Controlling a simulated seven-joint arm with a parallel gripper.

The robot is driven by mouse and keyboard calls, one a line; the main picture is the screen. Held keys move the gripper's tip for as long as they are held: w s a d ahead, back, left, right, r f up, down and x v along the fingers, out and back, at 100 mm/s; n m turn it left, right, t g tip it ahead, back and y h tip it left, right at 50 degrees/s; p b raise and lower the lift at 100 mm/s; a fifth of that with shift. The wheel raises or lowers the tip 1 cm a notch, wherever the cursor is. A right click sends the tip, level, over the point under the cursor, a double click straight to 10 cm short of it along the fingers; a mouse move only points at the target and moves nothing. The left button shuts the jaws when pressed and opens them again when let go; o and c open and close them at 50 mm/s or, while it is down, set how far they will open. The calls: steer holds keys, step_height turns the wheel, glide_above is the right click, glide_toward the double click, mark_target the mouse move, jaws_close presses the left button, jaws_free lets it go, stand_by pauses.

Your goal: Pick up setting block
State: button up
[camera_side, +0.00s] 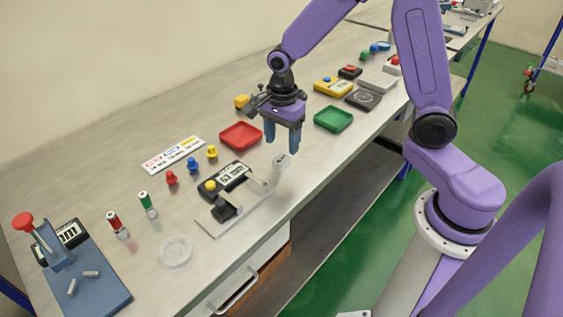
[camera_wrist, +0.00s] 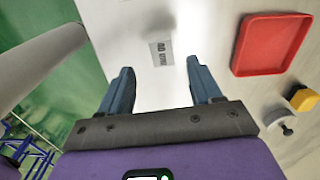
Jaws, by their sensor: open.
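A small pale grey block (camera_side: 281,160), which I take to be the setting block, is on the bench near its front edge. In the wrist view the block (camera_wrist: 161,53) shows dark markings on its face and appears between and just beyond my fingertips. My gripper (camera_side: 282,147) points down above the block, its two blue fingers apart with nothing between them. In the wrist view my gripper (camera_wrist: 160,68) is also open, with a gap to each side of the block. I cannot tell the exact height of the fingertips above it.
The bench's front edge is close. A clear round dish (camera_side: 175,262) lies further left.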

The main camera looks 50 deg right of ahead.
mark_target(281, 159)
steer(key=shift+w+f, duration=0.15)
steer(key=shift+f, duration=2.75)
steer(key=shift+c, duration=0.3)
jaws_close()
steer(key=shift+r, duration=0.1)
steer(key=shift+r, duration=0.8)
steer(key=s+d+r, duration=0.1)
steer(key=s+r, duration=1)
steer(key=s, duration=0.3)
steer(key=shift+d+r, duration=0.15)
steer(key=shift+d, duration=0.15)
